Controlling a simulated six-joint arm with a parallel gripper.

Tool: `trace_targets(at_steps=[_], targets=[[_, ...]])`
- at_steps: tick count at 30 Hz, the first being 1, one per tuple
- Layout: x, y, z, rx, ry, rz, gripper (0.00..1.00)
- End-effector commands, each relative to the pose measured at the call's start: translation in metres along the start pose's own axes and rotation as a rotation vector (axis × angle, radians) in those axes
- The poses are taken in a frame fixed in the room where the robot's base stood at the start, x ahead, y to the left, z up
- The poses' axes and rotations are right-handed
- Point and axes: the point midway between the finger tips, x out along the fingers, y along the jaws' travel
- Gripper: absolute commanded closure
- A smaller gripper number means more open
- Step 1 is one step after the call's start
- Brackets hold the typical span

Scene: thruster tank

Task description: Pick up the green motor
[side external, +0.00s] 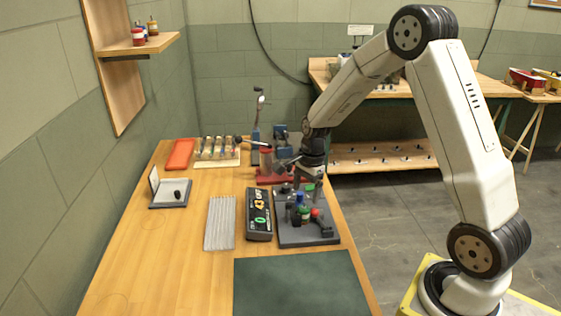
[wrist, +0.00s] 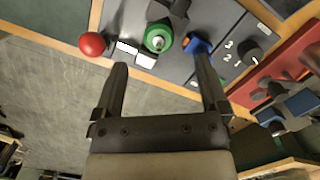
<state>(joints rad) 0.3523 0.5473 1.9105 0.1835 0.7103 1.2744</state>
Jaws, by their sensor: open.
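The green motor (wrist: 158,37) shows in the wrist view as a green ring with a pale metal centre, just beyond the space between my fingertips. In the side view the green motor (side external: 304,215) stands on a dark grey board (side external: 290,240), partly crowded by neighbouring parts. My gripper (wrist: 160,58) is open, with nothing between its fingers. In the side view my gripper (side external: 309,183) is over the far part of the board. I cannot tell the exact height of the fingertips above the motor.
A red ball (wrist: 92,44) is left of the motor and a blue part (wrist: 197,45) is close to my right finger. A black control box (side external: 259,215) and a ribbed grey plate (side external: 220,222) lie beside the board. A dark green mat (side external: 300,283) lies in front.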

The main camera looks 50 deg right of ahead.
Motion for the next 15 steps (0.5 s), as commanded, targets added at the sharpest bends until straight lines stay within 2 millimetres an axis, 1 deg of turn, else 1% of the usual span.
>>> trace_targets(at_steps=[10,15], targets=[[0.036,0.002,0.001,0.001,-0.001,0.004,0.06],[0.048,0.002,0.001,0.000,0.000,0.002,0.06]])
